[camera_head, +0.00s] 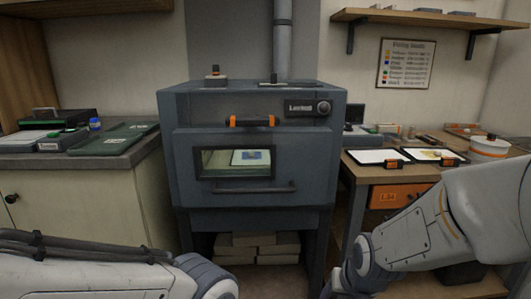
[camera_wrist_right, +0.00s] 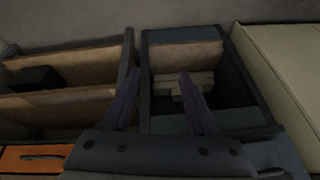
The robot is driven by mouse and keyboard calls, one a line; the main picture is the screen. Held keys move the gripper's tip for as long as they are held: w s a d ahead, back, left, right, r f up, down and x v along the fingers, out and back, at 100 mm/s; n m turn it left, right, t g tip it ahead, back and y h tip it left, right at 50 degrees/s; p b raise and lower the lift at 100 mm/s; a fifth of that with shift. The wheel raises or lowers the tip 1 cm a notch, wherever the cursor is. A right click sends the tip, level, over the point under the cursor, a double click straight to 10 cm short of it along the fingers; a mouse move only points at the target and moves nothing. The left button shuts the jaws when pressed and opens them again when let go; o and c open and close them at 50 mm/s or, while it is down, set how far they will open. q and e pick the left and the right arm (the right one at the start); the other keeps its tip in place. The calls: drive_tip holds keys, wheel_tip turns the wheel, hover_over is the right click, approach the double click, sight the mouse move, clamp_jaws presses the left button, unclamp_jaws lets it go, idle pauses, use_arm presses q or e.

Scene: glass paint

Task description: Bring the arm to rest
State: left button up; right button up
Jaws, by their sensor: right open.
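My right arm (camera_head: 430,225) comes in from the right in the head view, bent downward, with its gripper below the picture. In the right wrist view the right gripper (camera_wrist_right: 160,75) has its two dark fingers spread apart with nothing held between them. Beyond the fingers is the open space under the kiln, with pale bricks (camera_wrist_right: 185,84). My left arm (camera_head: 90,275) lies across the lower left of the head view, and its gripper is not in view. The dark grey kiln (camera_head: 255,105) stands ahead, its door closed; a pane with a blue patch (camera_head: 251,157) shows through its window.
A workbench with an orange drawer (camera_head: 391,196) stands right of the kiln, bearing two clipboards (camera_head: 379,157) and a white round container (camera_head: 488,148). A cream cabinet (camera_head: 80,200) stands left, with green mats (camera_head: 110,141) and a blue bottle (camera_head: 95,124) on top.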

drive_tip(key=s+d+f+n+g, duration=0.1)
drive_tip(key=s+d+f+g, duration=0.15)
drive_tip(key=s, duration=0.35)
drive_tip(key=s+a+r+n+g, duration=0.1)
drive_tip(key=s+a+r+n, duration=0.25)
drive_tip(key=s+a, duration=0.35)
drive_tip(key=s+a+r+n+g, duration=0.1)
drive_tip(key=s+a+r+n, duration=0.1)
drive_tip(key=s+a+n, duration=0.35)
wheel_tip(320, 180, up, 21)
drive_tip(key=a+m+p, duration=0.1)
drive_tip(key=p, duration=1.9)
drive_tip(key=shift+s+p, duration=0.3)
drive_tip(key=shift+s, duration=0.05)
drive_tip(key=shift+f, duration=0.1)
